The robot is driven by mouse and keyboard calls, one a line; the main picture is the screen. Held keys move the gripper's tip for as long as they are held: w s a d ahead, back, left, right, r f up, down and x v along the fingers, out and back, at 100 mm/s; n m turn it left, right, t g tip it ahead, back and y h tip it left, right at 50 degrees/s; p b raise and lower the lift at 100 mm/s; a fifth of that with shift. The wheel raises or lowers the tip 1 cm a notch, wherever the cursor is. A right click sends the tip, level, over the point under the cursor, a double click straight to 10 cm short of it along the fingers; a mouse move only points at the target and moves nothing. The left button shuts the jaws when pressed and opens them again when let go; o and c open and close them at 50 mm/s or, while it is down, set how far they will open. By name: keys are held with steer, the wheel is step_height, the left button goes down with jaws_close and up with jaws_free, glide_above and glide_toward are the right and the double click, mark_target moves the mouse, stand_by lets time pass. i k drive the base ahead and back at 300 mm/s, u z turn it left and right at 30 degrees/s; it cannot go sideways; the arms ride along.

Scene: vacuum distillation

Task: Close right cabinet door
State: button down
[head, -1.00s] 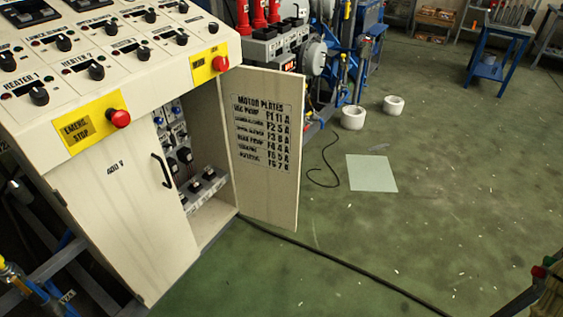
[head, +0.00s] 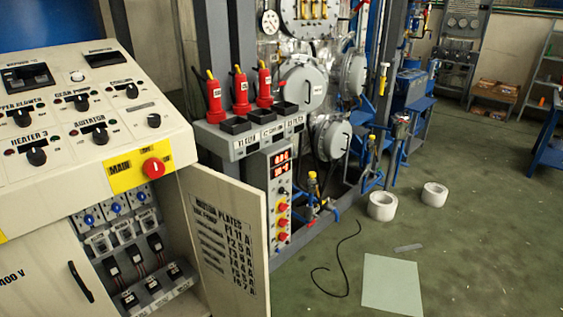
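The right cabinet door (head: 229,246) is a cream panel with a "Motor plates" list on its inner face. It stands open, swung out to the right of the control cabinet (head: 75,170). Inside the opening, sockets, breakers and switches (head: 137,255) show. The left cabinet door (head: 35,290), marked 400 V with a black handle (head: 80,282), looks shut. The lower part of the right door is cut off by the frame's bottom edge. My gripper is not in view.
A grey stand with red handles (head: 240,95) and a display column (head: 279,200) stands just behind the door. Two white rolls (head: 382,206), a pale sheet (head: 392,285) and a black cable (head: 340,262) lie on the green floor at right. Open floor (head: 480,250) lies beyond.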

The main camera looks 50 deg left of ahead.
mark_target(226, 216)
steer(key=z, duration=0.05)
steer(key=i, duration=3.1)
steer(key=u, duration=4.55)
